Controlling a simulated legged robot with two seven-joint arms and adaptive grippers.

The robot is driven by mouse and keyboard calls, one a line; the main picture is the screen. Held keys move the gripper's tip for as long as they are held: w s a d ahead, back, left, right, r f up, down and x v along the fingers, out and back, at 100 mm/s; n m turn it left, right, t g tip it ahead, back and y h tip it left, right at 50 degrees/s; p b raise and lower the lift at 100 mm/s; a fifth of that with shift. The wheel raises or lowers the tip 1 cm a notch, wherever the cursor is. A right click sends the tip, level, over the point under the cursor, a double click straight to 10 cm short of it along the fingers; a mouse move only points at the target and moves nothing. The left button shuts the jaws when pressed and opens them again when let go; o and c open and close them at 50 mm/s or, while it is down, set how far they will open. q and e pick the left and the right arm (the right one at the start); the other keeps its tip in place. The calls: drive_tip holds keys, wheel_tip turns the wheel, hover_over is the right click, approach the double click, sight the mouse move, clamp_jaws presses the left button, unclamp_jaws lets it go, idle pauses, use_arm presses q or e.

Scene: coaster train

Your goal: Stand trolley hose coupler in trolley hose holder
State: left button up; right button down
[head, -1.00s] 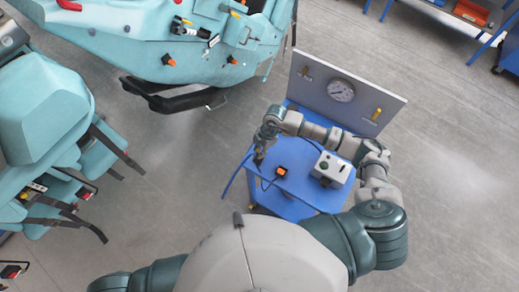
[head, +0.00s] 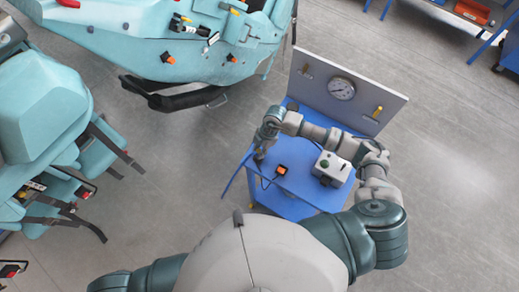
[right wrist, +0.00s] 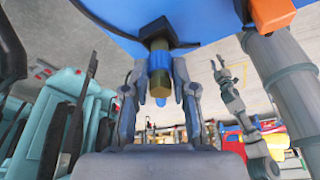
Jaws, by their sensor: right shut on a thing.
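My right gripper (head: 260,154) is over the front left corner of the blue trolley top (head: 296,206). The right wrist view shows its two fingers shut on the trolley hose coupler (right wrist: 160,72), a short cylinder with a blue band and brass-coloured parts. The coupler is by the edge of the trolley top, with a dark collar (right wrist: 155,30) at its end. I cannot tell whether this collar is the trolley hose holder, or whether the coupler sits in it. In the head view the gripper hides the coupler.
Teal coaster cars stand to the left and behind. The floor between is clear.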

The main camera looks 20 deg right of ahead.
drive_tip(key=shift+f+b, duration=0.3)
drive_tip(key=shift+f, duration=0.3)
drive_tip(key=c, duration=0.9)
unclamp_jaws()
drive_tip(key=shift+o, duration=0.2)
drive_tip(key=v, duration=1.2)
drive_tip(key=shift+f, duration=0.15)
